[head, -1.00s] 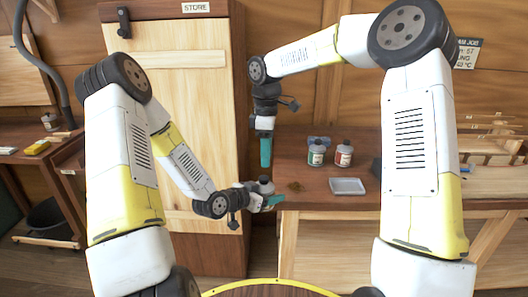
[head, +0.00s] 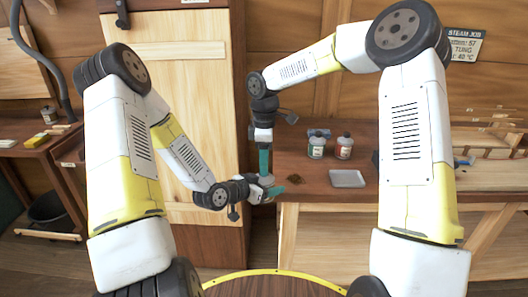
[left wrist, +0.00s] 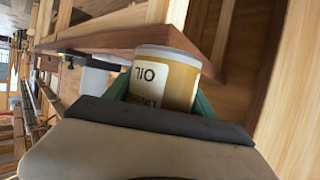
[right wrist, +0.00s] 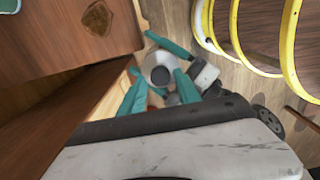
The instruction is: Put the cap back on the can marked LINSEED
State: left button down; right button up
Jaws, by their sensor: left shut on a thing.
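My left gripper (head: 262,192) is shut on a yellowish can (left wrist: 170,80), held just off the bench's front left corner. Its label reads OIL with a second, partly hidden word; I cannot read LINSEED for sure. The right wrist view shows the can's pale round top (right wrist: 160,62) with a darker grey disc at its centre; I cannot tell whether that is a cap or the neck. My right gripper (right wrist: 160,77) points down right above the can, its teal fingers apart on either side of the top. No loose cap can be made out.
On the bench (head: 315,190) stand a green-labelled bottle (head: 316,148) and a red-labelled bottle (head: 344,148), with a blue object behind. A grey tray (head: 347,178) lies in front of them. The tall STORE cupboard (head: 190,100) is close on the left.

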jog(key=shift+f, duration=0.7)
grip_shut()
jog(key=m, duration=0.5)
jog(key=shift+a, duration=0.1)
jog(key=m, duration=0.3)
jog(key=shift+m, duration=0.4)
jog(key=shift+o, duration=1.3)
grip_release()
